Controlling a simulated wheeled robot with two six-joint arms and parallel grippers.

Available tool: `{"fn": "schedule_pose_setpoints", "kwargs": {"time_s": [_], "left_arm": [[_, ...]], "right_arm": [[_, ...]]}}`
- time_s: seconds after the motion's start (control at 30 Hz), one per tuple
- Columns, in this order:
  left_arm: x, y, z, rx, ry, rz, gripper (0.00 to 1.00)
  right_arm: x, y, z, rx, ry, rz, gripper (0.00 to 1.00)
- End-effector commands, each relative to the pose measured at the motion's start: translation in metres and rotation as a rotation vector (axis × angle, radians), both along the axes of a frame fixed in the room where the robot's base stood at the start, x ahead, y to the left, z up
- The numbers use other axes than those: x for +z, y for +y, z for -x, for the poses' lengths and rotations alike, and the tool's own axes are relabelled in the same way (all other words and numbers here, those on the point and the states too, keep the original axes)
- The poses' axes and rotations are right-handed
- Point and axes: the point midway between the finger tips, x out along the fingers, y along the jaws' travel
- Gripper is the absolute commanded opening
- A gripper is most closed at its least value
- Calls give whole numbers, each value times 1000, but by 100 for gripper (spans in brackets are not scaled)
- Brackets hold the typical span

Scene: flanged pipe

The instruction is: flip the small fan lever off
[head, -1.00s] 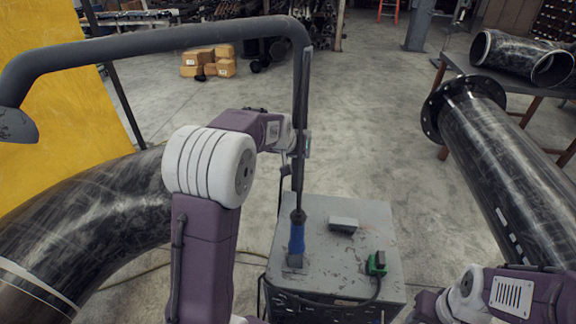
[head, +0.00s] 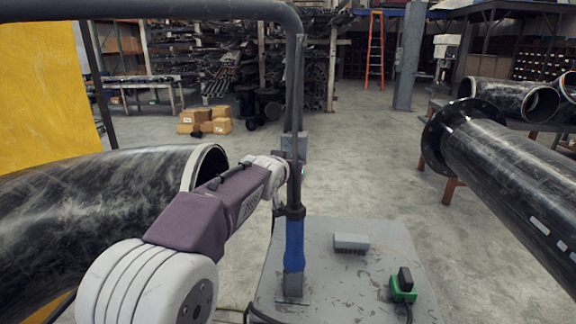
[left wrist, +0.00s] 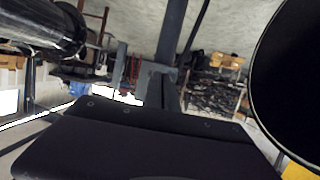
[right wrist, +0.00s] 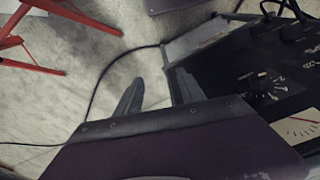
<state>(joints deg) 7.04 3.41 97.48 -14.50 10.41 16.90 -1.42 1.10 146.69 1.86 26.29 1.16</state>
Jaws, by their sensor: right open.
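I cannot make out a small fan lever in any view. In the right wrist view a black panel (right wrist: 285,62) with white markings, a round knob (right wrist: 266,88) and a dial gauge (right wrist: 302,131) fills the right side. My right gripper (right wrist: 158,84) is open beside this panel, with one grey finger clear over the floor and the other side against the dark panel edge. My right gripper is outside the head view. In the head view my left arm reaches to the upright post (head: 296,170); its gripper (head: 292,150) is partly hidden there, so its jaws are unclear.
A grey cart top (head: 335,290) carries the post's blue sleeve (head: 294,245), a small grey block (head: 351,241) and a green-black connector (head: 403,285). Large black pipes flank it: a bent one (head: 80,205) and a flanged one (head: 510,165).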

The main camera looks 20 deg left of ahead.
Motion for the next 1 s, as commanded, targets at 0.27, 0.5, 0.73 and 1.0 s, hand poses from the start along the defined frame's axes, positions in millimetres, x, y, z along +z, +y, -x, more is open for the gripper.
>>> {"fn": "schedule_pose_setpoints", "kwargs": {"time_s": [0.27,0.5,0.73,1.0], "left_arm": [[-3,0,1,-1,-51,-13,0],[-2,0,1,1,-59,-14,0],[-1,0,1,0,-60,-15,0],[-2,0,1,0,-59,-15,0]], "right_arm": [[-27,0,0,0,-1,0,46],[-30,0,0,0,-1,0,46],[-30,0,0,0,-1,0,46],[-30,0,0,0,-1,0,46]]}}
